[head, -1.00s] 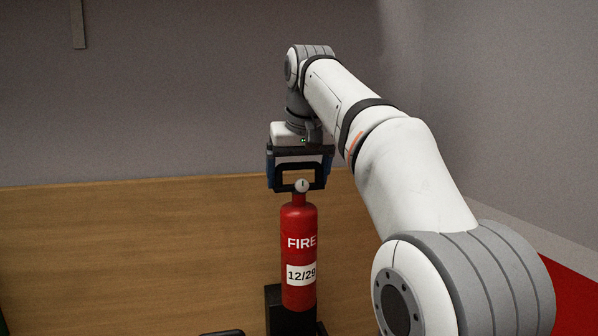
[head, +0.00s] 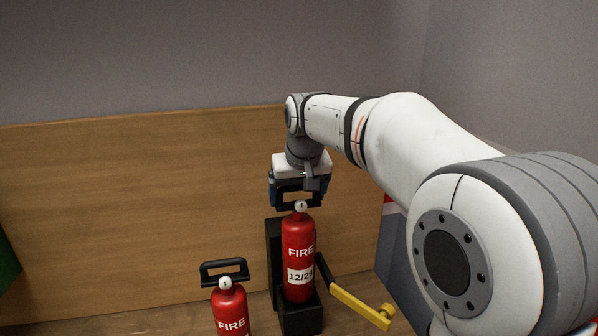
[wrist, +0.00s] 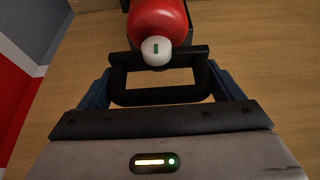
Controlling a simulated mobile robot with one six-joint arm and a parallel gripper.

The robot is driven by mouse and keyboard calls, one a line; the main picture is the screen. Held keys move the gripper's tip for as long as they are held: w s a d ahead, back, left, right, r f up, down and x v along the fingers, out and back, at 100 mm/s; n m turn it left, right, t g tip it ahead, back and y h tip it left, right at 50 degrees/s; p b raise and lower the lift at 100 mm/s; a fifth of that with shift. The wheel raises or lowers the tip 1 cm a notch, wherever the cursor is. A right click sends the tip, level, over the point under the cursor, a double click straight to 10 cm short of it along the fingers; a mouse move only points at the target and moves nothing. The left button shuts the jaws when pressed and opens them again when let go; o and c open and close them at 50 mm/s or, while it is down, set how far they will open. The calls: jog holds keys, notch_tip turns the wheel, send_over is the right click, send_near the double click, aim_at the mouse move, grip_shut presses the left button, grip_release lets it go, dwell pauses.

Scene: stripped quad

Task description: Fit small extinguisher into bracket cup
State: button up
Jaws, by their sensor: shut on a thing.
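The small red extinguisher (head: 299,246) has a FIRE marking, a white 12/29 label and a black carry handle. It stands upright under my gripper (head: 298,194), which is shut on the handle. The wrist view shows the black handle (wrist: 160,97) between the blue fingers, with the white gauge (wrist: 156,50) and red shoulder beyond. The black bracket has a tall back plate (head: 273,250) and a low cup (head: 301,321). The extinguisher's base is at the cup's mouth, with the back plate behind and left. How deep the base sits cannot be told.
A second red extinguisher (head: 229,309) with a black handle stands left of the bracket. A yellow-ended lever (head: 362,307) lies to the right. A wooden panel (head: 130,215) is close behind. A green object (head: 8,262) shows at the left edge.

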aim_at(298, 204)
jog(key=shift+f, duration=2.25)
jog(key=o, duration=1.9)
jog(key=shift+f, duration=0.1)
jog(key=v, duration=1.2)
jog(key=s+d+f, duration=0.3)
jog(key=s+f, duration=0.3)
jog(key=s, duration=0.1)
jog(key=s+d+f+m, duration=0.1)
jog(key=s+d+f, duration=0.3)
jog(key=s+f, duration=0.3)
jog(key=s+d+f+m+g+b, duration=0.1)
jog(key=s+d+f, duration=0.3)
jog(key=s+f, duration=0.3)
jog(key=shift+s+d+h, duration=0.2)
jog(key=shift+s+h, duration=0.2)
jog(key=shift+s, duration=0.75)
jog(key=shift+s, duration=0.1)
